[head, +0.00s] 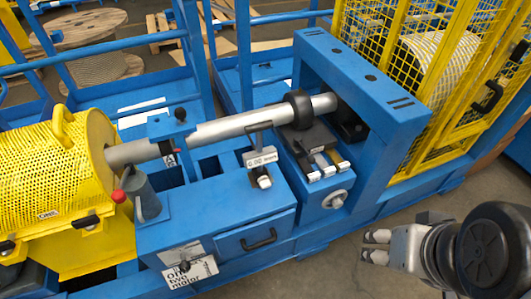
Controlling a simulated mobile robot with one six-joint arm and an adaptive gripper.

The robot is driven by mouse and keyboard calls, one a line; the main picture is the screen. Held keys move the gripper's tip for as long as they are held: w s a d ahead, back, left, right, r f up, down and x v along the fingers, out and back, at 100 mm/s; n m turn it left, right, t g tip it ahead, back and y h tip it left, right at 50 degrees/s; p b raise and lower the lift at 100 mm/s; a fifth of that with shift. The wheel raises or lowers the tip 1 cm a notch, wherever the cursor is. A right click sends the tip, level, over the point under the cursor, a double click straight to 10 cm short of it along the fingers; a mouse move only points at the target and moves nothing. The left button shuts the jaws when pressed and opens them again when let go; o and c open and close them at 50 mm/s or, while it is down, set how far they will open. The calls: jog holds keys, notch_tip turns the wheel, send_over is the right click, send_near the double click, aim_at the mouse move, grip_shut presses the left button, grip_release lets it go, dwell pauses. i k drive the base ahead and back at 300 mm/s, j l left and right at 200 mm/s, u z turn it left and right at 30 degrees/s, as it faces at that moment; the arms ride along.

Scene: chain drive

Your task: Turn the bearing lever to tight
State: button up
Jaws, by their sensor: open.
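A grey shaft (222,128) runs from the yellow guard to the blue frame and passes through a black ring (299,107). Under the ring is a dark block (305,138) with small white labels (329,166) at its front; their text is too small to read. A grey post with a red-knobbed lever (119,196) stands at the left on the blue housing. I cannot tell for certain which part is the bearing lever, nor its tight mark. My gripper (367,248) is open and empty at the lower right, in front of the machine and apart from it, fingers pointing left.
A blue portal frame (352,75) and yellow mesh cage (455,110) stand at the right. A perforated yellow guard (50,165) covers the left end. Floor is clear around my gripper.

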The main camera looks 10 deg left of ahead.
aim_at(311, 158)
jog(key=i+j, duration=0.35)
jog(key=i, duration=0.15)
jog(key=i+j, duration=0.4)
jog(key=i, duration=0.1)
